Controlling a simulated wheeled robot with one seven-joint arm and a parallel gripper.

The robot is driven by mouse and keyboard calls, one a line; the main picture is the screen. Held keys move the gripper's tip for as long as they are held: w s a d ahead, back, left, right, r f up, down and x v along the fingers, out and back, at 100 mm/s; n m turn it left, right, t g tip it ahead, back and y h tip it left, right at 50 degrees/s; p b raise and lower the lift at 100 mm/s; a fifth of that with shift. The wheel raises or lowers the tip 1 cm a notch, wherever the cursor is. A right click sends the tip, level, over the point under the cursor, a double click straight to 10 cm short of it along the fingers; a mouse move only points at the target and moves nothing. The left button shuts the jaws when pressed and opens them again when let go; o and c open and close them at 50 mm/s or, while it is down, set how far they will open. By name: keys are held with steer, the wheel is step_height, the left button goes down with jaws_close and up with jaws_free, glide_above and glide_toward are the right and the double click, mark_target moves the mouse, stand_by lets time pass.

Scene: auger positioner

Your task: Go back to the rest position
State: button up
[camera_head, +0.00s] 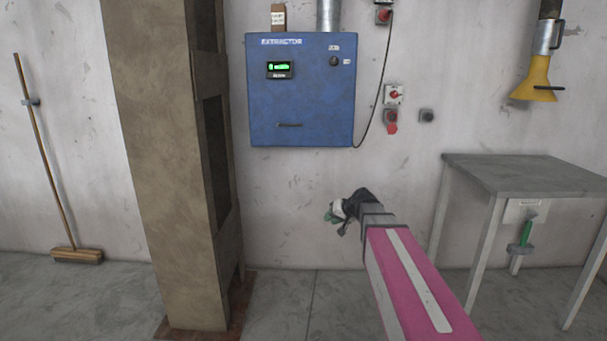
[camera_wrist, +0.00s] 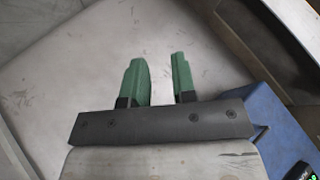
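My gripper (camera_head: 331,214) is at the end of my pink and grey arm, in the middle of the head view. It is in front of the bare wall, below the blue extractor box (camera_head: 302,104). In the wrist view my gripper's two green fingers (camera_wrist: 161,82) stand apart with a gap between them. Nothing is between them. The blue box also shows at the lower right of the wrist view (camera_wrist: 283,130).
A brown column (camera_head: 165,160) stands left of my arm. A grey table (camera_head: 525,174) stands at the right, with a yellow nozzle (camera_head: 537,80) hanging above it. A broom (camera_head: 50,165) leans on the wall at the far left. The wall below the box is clear.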

steer(key=s+d+f+g+h, duration=0.3)
steer(key=s+d+f, duration=0.1)
steer(key=s+f, duration=0.5)
steer(key=s+d+f+g+h, duration=0.3)
steer(key=s+f, duration=0.6)
steer(key=s, duration=0.4)
steer(key=shift+s+d+f+h, duration=0.15)
steer(key=shift+s+d+h, duration=0.1)
steer(key=shift+d+h, duration=0.35)
